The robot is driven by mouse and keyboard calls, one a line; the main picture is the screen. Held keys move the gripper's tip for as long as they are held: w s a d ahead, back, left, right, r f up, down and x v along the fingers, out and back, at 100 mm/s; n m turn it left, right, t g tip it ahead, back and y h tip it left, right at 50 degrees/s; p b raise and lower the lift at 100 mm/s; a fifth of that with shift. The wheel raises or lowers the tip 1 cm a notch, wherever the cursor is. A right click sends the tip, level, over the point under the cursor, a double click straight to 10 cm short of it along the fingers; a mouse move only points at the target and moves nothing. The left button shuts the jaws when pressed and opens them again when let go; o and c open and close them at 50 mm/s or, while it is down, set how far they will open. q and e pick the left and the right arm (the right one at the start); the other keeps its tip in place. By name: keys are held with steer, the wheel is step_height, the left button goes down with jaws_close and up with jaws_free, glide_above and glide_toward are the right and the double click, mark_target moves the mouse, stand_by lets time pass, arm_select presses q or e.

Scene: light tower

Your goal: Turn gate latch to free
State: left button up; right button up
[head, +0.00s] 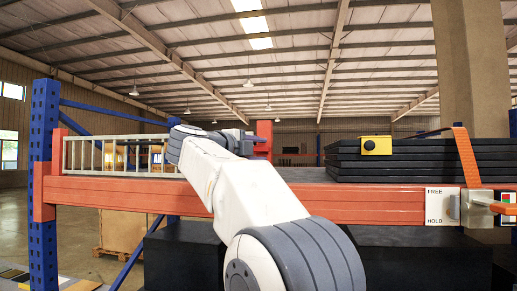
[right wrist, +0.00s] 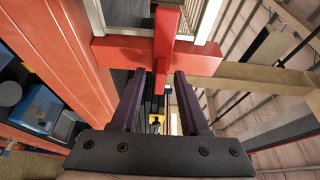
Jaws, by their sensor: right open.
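A white plate (head: 438,206) marked FREE above and HOLD below is on the orange beam at the right, with a pale upright lever (head: 454,206) by its right edge. A cream barred gate (head: 120,156) stands on the beam at the left. My right gripper (head: 250,142) is at the gate's right end, by a red upright post (head: 264,135). In the right wrist view the gripper (right wrist: 161,76) is open, its fingertips on either side of the lower end of a red cross-shaped piece (right wrist: 160,48). Contact cannot be told. My left gripper is out of view.
Black stacked panels (head: 400,160) lie on the shelf at the right with a yellow box (head: 376,146) at their edge. An orange strap (head: 467,155) runs down beside the plate. The orange beam (head: 370,204) runs across the front; a blue upright (head: 42,160) stands at the left.

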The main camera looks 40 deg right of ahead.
jaws_close()
steer(key=shift+f, duration=0.1)
stand_by(1.2)
